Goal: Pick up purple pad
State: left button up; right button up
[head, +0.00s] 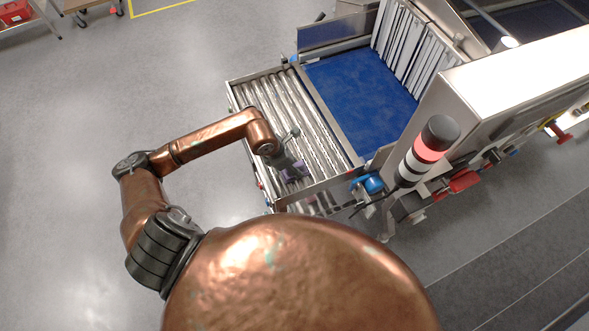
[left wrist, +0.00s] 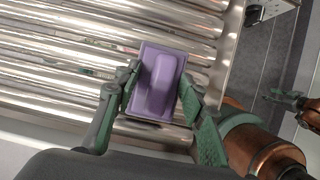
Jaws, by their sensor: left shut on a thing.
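The purple pad (left wrist: 159,82) is a small block with a raised rounded middle, seen in the left wrist view over the metal rollers. My left gripper (left wrist: 161,92) has one finger on each side of the pad and is shut on it. My right gripper shows in the left wrist view at the right edge (left wrist: 298,103), away from the pad.
The roller section (head: 300,115) has metal side rails and leads to a blue belt (head: 362,90) under a strip curtain (head: 408,45). A red and white signal light (head: 427,150) and a machine housing stand at the right.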

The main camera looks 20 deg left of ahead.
pick_arm(q)
jog(key=c, duration=0.5)
pick_arm(e)
jog(key=shift+d, duration=0.25)
pick_arm(q)
jog(key=shift+r, duration=0.1)
pick_arm(e)
jog(key=shift+d, duration=0.1)
pick_arm(q)
jog(key=shift+r+b, duration=0.55)
jog(key=shift+s+a+r+b, duration=0.5)
jog(key=shift+s+r+b, duration=0.4)
jog(key=shift+s+r, duration=1.25)
jog(key=shift+s+a+r+b, duration=0.45)
jog(key=shift+s+r+b, duration=0.5)
jog(key=shift+s+r, duration=1.15)
jog(key=shift+s+a+r+b, duration=0.5)
jog(key=shift+s+r+b, duration=0.4)
jog(key=shift+s+r, duration=1.25)
pick_arm(e)
notch_tip(320, 180, down, 6)
jog(key=shift+a+f, duration=0.25)
jog(key=shift+a, duration=0.05)
pick_arm(q)
jog(key=shift+s+f, duration=0.5)
jog(key=shift+f, duration=0.05)
pick_arm(e)
jog(key=shift+s, duration=0.15)
